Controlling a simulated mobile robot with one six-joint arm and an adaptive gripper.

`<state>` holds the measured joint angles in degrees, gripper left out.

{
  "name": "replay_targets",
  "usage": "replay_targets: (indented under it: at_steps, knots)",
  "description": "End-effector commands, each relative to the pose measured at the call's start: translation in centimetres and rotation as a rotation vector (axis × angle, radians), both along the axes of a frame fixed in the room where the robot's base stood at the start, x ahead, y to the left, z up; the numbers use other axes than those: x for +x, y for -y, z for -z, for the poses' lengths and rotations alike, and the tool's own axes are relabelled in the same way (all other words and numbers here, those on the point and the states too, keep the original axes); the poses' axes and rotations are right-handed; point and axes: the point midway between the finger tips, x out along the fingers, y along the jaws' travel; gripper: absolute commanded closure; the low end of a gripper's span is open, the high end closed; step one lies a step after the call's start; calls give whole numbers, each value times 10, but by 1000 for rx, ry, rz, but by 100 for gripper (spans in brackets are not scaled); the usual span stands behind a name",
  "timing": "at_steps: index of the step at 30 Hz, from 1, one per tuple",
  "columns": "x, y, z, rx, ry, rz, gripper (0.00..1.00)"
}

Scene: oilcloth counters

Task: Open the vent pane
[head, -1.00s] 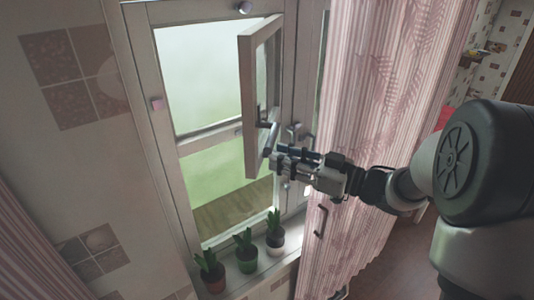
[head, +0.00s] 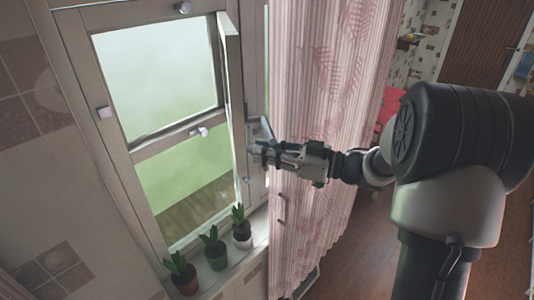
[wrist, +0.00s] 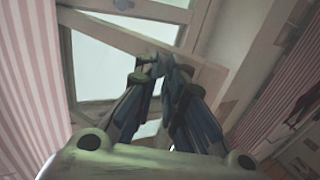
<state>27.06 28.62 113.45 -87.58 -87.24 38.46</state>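In the wrist view my gripper's fingers (wrist: 162,75) come close together around a small greenish piece that looks like the pane's handle (wrist: 150,64). The exact contact is blurred and partly hidden by the fingers.
Potted plants (head: 212,248) stand in a row on the sill (head: 225,278) below. A pink striped curtain (head: 330,110) hangs right of the window, close to my gripper and arm. A knob (head: 203,131) sits on the window's crossbar. A red seat (head: 388,107) is farther back.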

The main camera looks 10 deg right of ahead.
Motion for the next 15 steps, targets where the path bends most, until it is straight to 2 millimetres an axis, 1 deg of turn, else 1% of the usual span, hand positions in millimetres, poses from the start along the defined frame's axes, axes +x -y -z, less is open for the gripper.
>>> replay_targets:
  at_steps: [1,15]
  knots:
    - [10,6,-9,0,23,32,87]
    - [9,5,-9,2,21,30,57]
